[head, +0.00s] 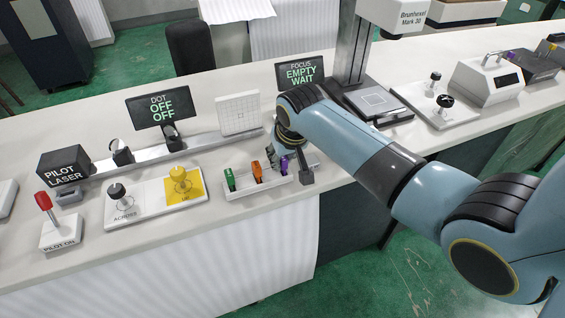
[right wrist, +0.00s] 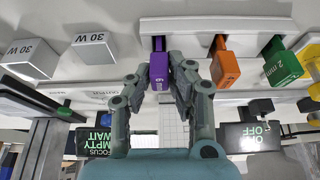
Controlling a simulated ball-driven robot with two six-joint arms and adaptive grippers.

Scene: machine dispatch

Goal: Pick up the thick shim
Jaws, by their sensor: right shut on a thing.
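Several coloured shims stand in a row in a white rack (head: 262,187) near the front edge of the bench. A green shim (head: 230,179) is at the left and an orange one (head: 257,172) in the middle. A purple shim (head: 284,164) is at the right, partly hidden by my right gripper. In the right wrist view my right gripper (right wrist: 166,88) has its fingers shut on the purple shim (right wrist: 159,68), with the orange (right wrist: 224,64) and green (right wrist: 280,64) shims beside it. The green one reads 2 mm; the purple label is too small to read. My left gripper is out of view.
A yellow plate with a knob (head: 184,188) and an ACROSS lever (head: 117,192) stand left of the rack.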

